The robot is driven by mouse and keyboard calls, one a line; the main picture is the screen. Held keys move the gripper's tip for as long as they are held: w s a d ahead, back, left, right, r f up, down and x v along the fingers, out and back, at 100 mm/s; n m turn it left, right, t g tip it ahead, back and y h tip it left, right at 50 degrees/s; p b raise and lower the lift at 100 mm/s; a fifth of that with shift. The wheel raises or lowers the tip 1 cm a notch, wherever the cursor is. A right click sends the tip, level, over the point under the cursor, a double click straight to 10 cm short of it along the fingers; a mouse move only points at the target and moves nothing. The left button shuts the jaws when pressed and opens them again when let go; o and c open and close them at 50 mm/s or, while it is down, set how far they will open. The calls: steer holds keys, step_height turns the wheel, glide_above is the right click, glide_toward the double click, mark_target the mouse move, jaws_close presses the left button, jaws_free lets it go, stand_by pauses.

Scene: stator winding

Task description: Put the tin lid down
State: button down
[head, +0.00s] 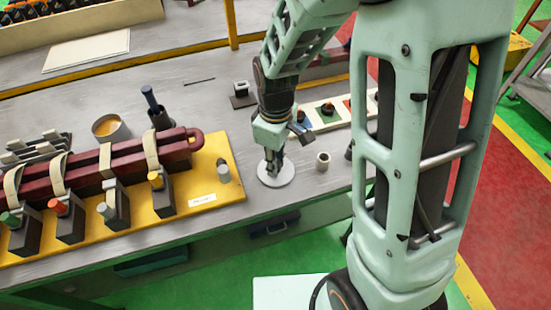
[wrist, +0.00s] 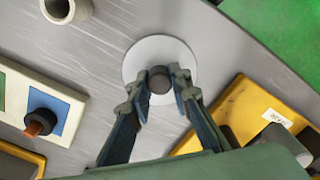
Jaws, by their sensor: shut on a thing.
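The tin lid is a pale round disc (head: 287,178) with a dark knob; it also shows in the wrist view (wrist: 148,53), with its knob (wrist: 160,76) near the middle. My gripper (head: 273,165) points down over the disc in the head view. In the wrist view its two fingers (wrist: 161,84) are on either side of the knob, shut on it. The lid lies flat at the grey bench top; I cannot tell whether it touches or hangs just above. An open tin with yellowish contents (head: 110,128) stands behind the red coils at left.
A yellow board (head: 225,170) with dark red coils and clamp blocks is left of the lid. A small hollow grey cylinder (head: 323,160) stands to the right. A strip of coloured squares (head: 325,119) lies behind. The bench's front edge (head: 245,222) is close to the lid.

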steer(key=shift+f, duration=0.2)
steer(key=c, duration=1.8)
jaws_free()
steer(key=shift+r, duration=0.1)
steer(key=shift+o, duration=0.2)
step_height(320, 180, up, 12)
steer(key=shift+r+p, duration=0.2)
steer(key=shift+p, duration=0.2)
